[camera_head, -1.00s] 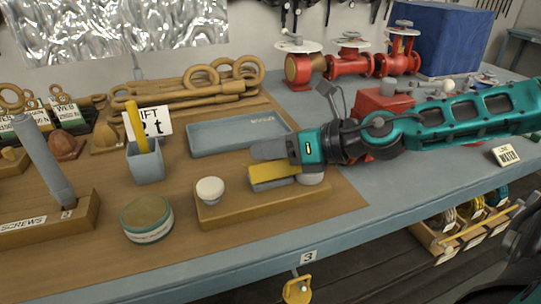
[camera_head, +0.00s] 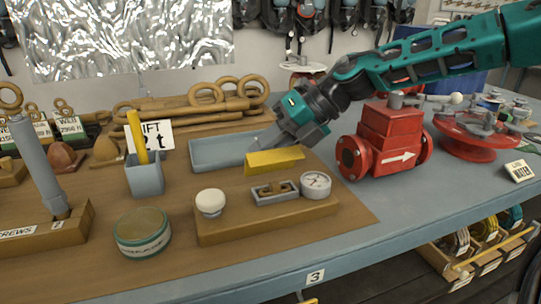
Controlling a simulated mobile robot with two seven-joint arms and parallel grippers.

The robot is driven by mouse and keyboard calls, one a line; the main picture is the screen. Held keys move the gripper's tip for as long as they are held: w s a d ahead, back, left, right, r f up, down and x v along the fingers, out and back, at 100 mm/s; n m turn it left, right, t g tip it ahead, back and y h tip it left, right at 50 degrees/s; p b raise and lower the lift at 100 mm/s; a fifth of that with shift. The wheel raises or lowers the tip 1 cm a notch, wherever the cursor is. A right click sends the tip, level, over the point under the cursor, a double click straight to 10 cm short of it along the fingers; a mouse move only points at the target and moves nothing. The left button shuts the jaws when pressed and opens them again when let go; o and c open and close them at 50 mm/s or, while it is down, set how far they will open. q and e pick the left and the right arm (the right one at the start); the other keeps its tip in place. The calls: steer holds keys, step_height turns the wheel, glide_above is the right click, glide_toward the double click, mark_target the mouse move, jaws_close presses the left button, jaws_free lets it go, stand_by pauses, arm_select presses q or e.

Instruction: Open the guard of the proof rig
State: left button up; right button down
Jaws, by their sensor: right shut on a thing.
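The proof rig is a wooden base (camera_head: 265,222) on the bench. It carries a white knob (camera_head: 210,202), a grey frame with a brass-coloured part (camera_head: 275,191) inside, and a round dial gauge (camera_head: 316,185). The yellow guard (camera_head: 274,161) stands raised above and behind the grey frame, which is uncovered. My right gripper (camera_head: 268,146) is shut on the guard, coming from behind and above it. Its fingertips are partly hidden by the guard. My left gripper is not in view.
A blue-grey tray (camera_head: 215,151) lies just behind the gripper. A red valve body (camera_head: 388,145) stands right of the rig under my arm. A round tin (camera_head: 142,233) and a pen cup (camera_head: 144,175) stand left. The bench front is clear.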

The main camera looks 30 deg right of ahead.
steer(key=shift+w+d+f+m+g, duration=0.15)
steer(key=shift+w+m+g, duration=0.6)
steer(key=shift+g, duration=0.45)
steer(key=c, duration=1)
jaws_free()
steer(key=shift+c, duration=0.2)
steer(key=v, duration=1.3)
steer(key=shift+f+p, duration=0.15)
steer(key=shift+p, duration=0.15)
steer(key=shift+w+d, duration=0.15)
